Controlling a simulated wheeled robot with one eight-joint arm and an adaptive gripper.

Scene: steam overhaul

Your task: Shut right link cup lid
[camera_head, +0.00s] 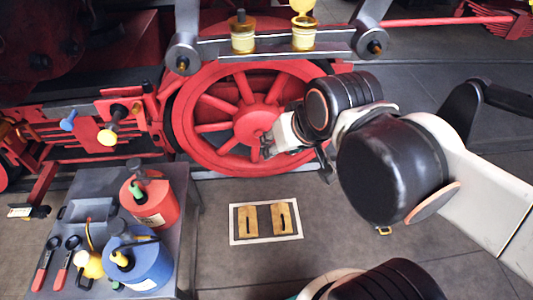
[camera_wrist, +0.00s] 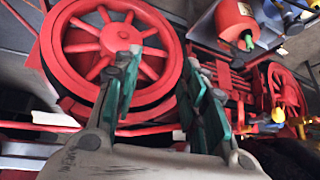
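The right link cup (camera_head: 304,38) is a brass cup on the grey link bar (camera_head: 275,44) at the top of the head view. Its yellow lid (camera_head: 303,6) stands raised above the cup. The left link cup (camera_head: 243,40) sits beside it with a dark knob on top. My gripper (camera_head: 267,146) is below the bar, in front of the red spoked wheel (camera_head: 215,110), apart from both cups. In the wrist view my gripper (camera_wrist: 160,75) has its green-padded fingers spread with nothing between them. Neither cup is recognisable in the wrist view.
A grey table (camera_head: 190,205) at the lower left holds a red can (camera_head: 150,203), a blue can (camera_head: 148,265) and red-handled tools (camera_head: 52,265). Two wooden blocks (camera_head: 265,219) lie on a white-edged floor panel. Floor around the panel is clear.

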